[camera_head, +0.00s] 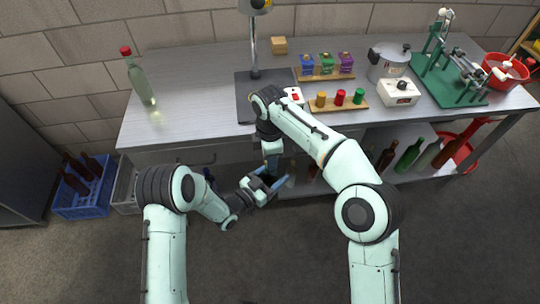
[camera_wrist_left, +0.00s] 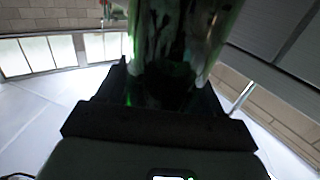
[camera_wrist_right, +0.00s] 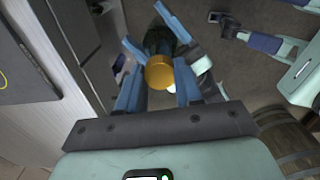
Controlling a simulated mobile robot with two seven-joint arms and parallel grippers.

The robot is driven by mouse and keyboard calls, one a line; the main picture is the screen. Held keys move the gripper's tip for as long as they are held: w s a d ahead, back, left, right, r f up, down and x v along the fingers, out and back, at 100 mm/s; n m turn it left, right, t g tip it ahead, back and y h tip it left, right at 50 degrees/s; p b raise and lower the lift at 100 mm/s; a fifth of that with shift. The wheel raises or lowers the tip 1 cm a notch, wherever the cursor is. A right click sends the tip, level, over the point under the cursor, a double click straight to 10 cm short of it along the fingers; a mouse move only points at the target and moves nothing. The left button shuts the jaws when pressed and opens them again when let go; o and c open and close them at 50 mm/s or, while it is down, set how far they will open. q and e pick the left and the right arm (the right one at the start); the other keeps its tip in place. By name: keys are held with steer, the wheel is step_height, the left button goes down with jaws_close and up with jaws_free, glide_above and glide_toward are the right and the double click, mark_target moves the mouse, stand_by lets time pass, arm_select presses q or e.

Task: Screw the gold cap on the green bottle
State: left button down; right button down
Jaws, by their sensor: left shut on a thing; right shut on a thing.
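The gold cap (camera_wrist_right: 160,72) is between the blue fingertips of my right gripper (camera_wrist_right: 158,88). My right gripper (camera_head: 271,162) points down in front of the bench and is shut on the cap. The green bottle (camera_wrist_left: 175,50) is between the fingers of my left gripper (camera_head: 272,183), which is shut on it. In the right wrist view the dark green bottle (camera_wrist_right: 158,42) is right behind the cap, roughly in line with it. I cannot tell whether cap and neck touch. In the head view the grippers and arms hide cap and bottle.
The grey bench (camera_head: 200,85) edge is close beyond my grippers. On it are a clear bottle with a red top (camera_head: 141,82), a board with coloured caps (camera_head: 330,107), a pot (camera_head: 388,65) and a green stand (camera_head: 450,85). A blue crate (camera_head: 83,200) stands left.

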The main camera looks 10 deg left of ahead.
steer(key=m, duration=0.4)
steer(key=shift+m, duration=0.4)
steer(key=m, duration=0.6)
steer(key=shift+m, duration=0.4)
steer(key=m, duration=0.6)
steer(key=shift+m, duration=0.4)
steer(key=m, duration=0.5)
steer(key=c, duration=0.7)
jaws_free()
steer(key=shift+o, duration=0.2)
step_height(320, 180, up, 12)
